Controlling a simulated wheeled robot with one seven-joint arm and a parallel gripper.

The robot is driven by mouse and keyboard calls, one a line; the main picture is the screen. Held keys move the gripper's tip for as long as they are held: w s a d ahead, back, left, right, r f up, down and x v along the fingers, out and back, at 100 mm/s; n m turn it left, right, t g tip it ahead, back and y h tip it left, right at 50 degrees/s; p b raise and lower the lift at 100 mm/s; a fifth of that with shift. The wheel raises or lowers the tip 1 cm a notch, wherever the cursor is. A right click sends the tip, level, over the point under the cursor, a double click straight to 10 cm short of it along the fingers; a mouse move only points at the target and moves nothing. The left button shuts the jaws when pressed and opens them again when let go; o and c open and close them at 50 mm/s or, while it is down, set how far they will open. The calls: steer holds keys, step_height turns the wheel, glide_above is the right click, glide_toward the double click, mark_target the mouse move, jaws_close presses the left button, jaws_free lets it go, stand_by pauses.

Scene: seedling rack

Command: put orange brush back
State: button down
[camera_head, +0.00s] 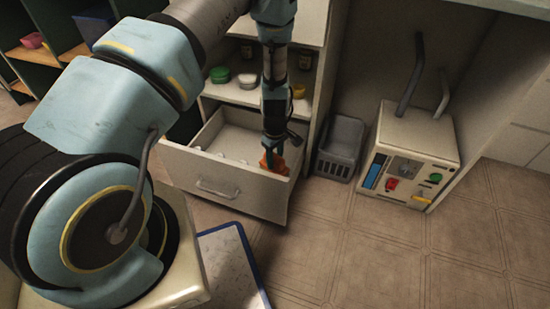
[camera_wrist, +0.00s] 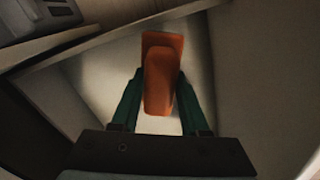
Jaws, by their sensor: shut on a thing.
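My gripper (camera_head: 272,152) reaches down into the open drawer (camera_head: 222,186) of a white cabinet, near the drawer's right end. It is shut on the orange brush (camera_head: 273,163), which shows low at the drawer's front right corner. In the wrist view the orange brush (camera_wrist: 162,75) lies between the two green fingers of my gripper (camera_wrist: 158,105), with pale drawer walls around it. I cannot tell whether the brush touches the drawer floor.
Small white items (camera_head: 220,155) lie in the drawer's left part. Shelves above hold a green-lidded jar (camera_head: 219,75) and other containers. A grey basket (camera_head: 339,148) stands right of the cabinet, beside a white box with coloured controls (camera_head: 412,160). The tiled floor at right is clear.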

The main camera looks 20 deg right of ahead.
steer(key=shift+c, duration=2)
jaws_free()
step_height(320, 180, up, 13)
steer(key=p, duration=0.3)
steer(key=shift+r+p, duration=0.15)
steer(key=shift+p, duration=0.2)
